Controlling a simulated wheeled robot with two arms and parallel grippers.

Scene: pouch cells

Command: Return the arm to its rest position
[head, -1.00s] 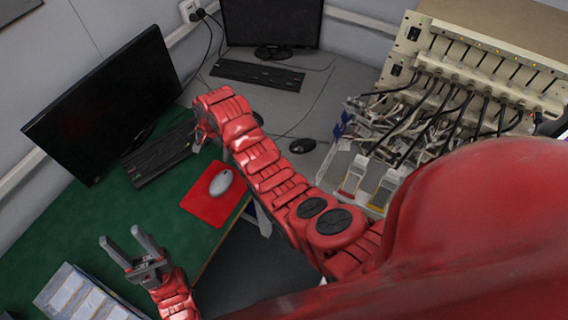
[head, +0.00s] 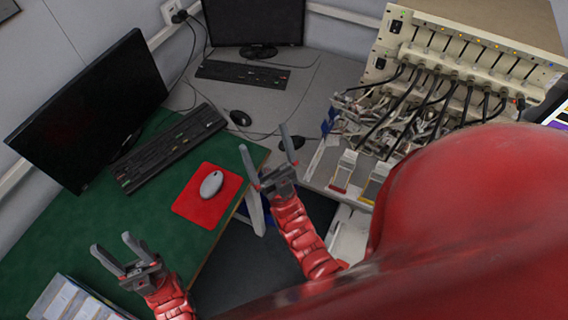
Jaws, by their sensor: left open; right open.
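My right gripper (head: 269,160) is open and empty. Its two grey fingers point up in the picture, over the gap between the green table and the grey desk. Its red forearm reaches up from the bottom middle. My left gripper (head: 112,254) is open and empty at the lower left, in front of the green table (head: 150,230). The pouch cells (head: 345,170) sit at the front of the battery tester (head: 480,55) on the right, below its black cables. Neither gripper touches anything.
A red mat (head: 190,206) with a white mouse (head: 211,184) lies on the green table. A keyboard (head: 168,146) and monitor (head: 90,110) stand behind. A white box with compartments (head: 70,300) is at the lower left. My red body hides the lower right.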

